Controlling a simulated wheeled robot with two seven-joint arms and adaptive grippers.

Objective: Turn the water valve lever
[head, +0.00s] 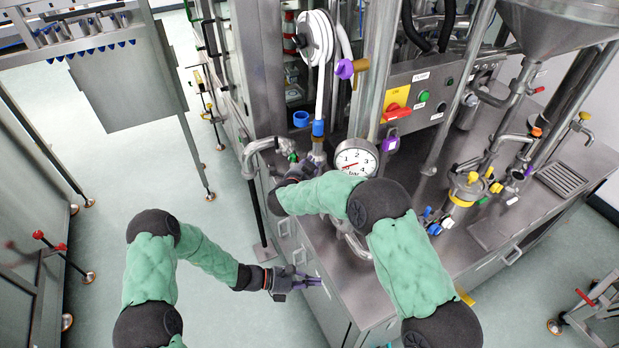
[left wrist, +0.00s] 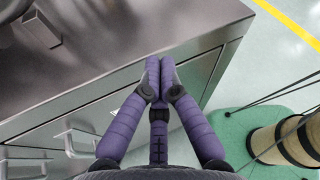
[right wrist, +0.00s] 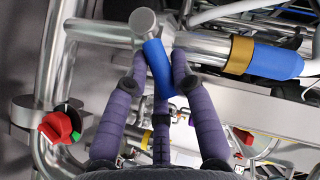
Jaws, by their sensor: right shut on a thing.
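The water valve lever is a short blue handle (right wrist: 157,66) on a steel pipe fitting, seen in the right wrist view. It is angled, with its lower end slightly right. My right gripper (right wrist: 160,72) has one purple finger on each side of the lever and is shut on it. In the head view the right gripper (head: 298,172) is at the pipework left of the round gauge, and the lever is hidden there. My left gripper (left wrist: 160,72) is shut and empty, beside the cabinet's front. It also shows low in the head view (head: 312,281).
A pressure gauge (head: 356,157) stands right of the right gripper. A red knob (right wrist: 58,126) and a blue hose fitting (right wrist: 275,60) flank the lever. A white hose (head: 320,80) rises above. The steel cabinet (head: 345,300) is beside the left gripper; floor (head: 110,260) is open leftward.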

